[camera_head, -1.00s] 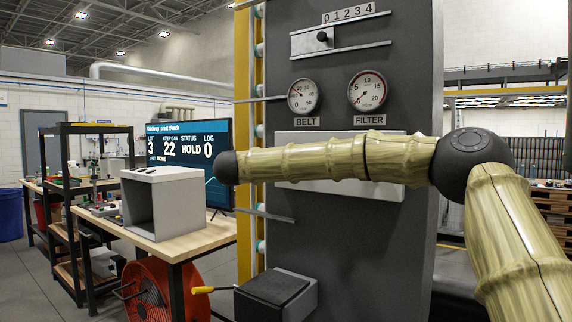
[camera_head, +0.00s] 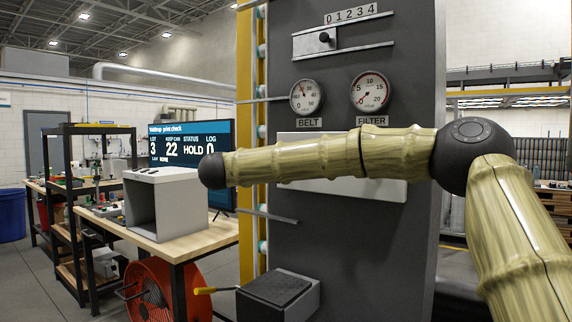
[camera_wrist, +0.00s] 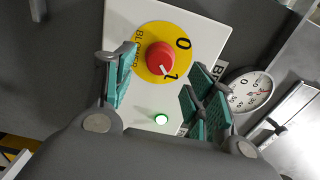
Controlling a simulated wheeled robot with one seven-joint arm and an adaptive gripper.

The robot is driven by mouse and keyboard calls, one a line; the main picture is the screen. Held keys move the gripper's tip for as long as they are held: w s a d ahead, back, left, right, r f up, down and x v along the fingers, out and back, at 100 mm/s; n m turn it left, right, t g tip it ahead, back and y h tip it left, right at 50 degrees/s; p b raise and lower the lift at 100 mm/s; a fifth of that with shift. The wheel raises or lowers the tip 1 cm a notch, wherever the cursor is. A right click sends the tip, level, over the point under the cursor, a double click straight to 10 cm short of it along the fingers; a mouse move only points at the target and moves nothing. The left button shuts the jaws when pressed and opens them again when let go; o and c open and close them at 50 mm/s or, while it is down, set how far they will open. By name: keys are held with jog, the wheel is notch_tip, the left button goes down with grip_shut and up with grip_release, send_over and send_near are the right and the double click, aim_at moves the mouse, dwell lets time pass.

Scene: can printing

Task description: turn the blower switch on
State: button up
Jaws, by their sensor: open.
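In the wrist view the blower switch is a red knob (camera_wrist: 161,57) on a yellow disc (camera_wrist: 183,64) marked 0 and 1. The disc is on a white plate (camera_wrist: 211,30). The knob's white mark points toward the 1. A small lamp (camera_wrist: 161,119) below it glows pale green. My gripper (camera_wrist: 160,72) is open, with one teal-padded finger on each side of the knob. I cannot tell whether a pad touches it. In the head view my gripper and the switch are not visible.
The dark panel (camera_head: 345,255) carries a belt gauge (camera_head: 307,97), a filter gauge (camera_head: 370,91) and a slider (camera_head: 324,38). A workbench (camera_head: 180,240) holds a grey box (camera_head: 190,205). A red fan (camera_head: 182,285) stands underneath.

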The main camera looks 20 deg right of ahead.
jog(key=v, duration=0.7)
jog(key=shift+f, duration=0.1)
